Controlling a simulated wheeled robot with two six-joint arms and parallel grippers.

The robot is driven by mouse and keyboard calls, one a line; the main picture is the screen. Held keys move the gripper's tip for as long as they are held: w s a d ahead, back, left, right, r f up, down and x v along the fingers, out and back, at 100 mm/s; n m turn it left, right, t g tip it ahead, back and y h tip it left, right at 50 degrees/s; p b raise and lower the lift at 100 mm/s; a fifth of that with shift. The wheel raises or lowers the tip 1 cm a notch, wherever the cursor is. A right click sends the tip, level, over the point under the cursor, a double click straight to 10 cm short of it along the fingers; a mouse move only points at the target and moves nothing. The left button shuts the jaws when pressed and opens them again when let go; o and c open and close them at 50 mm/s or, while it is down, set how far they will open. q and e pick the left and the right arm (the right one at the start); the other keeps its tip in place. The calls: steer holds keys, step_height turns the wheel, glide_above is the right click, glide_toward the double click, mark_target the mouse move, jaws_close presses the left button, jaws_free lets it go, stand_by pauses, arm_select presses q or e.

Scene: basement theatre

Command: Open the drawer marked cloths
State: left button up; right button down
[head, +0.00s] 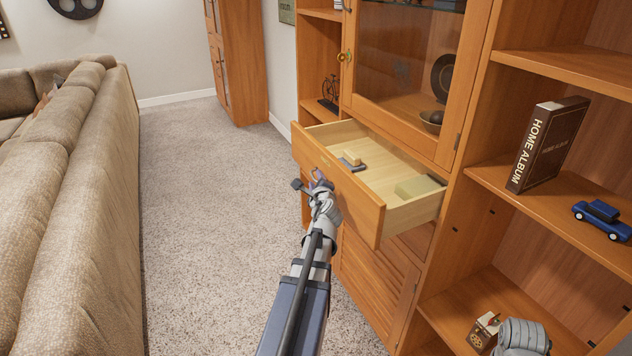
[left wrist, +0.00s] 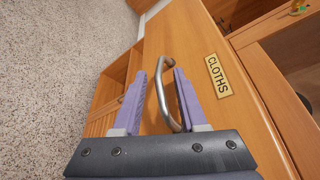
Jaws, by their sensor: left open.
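The wooden drawer (head: 345,190) marked cloths stands pulled out of the cabinet, its inside showing. It holds a pale green block (head: 418,187) and a small stack of tan and grey items (head: 351,162). In the left wrist view, the CLOTHS label (left wrist: 218,76) is on the drawer front (left wrist: 205,40). The curved metal handle (left wrist: 161,90) is between the purple fingers of my left gripper (left wrist: 169,75). The fingers are apart, not clamped on it. In the head view my left gripper (head: 319,181) is at the drawer front. My right gripper is not identifiable.
A glass-door cabinet (head: 400,60) is above the drawer, with a louvered door (head: 375,280) below. Shelves on the right hold a Home Album book (head: 548,144) and a blue toy car (head: 602,218). A beige sofa (head: 70,190) stands left. Carpet (head: 215,200) between is clear.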

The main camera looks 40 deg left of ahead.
arm_select(q)
steer(key=p+v, duration=0.1)
steer(key=v, duration=0.6)
steer(key=shift+s+d+p, duration=0.25)
steer(key=shift+s+p, duration=0.05)
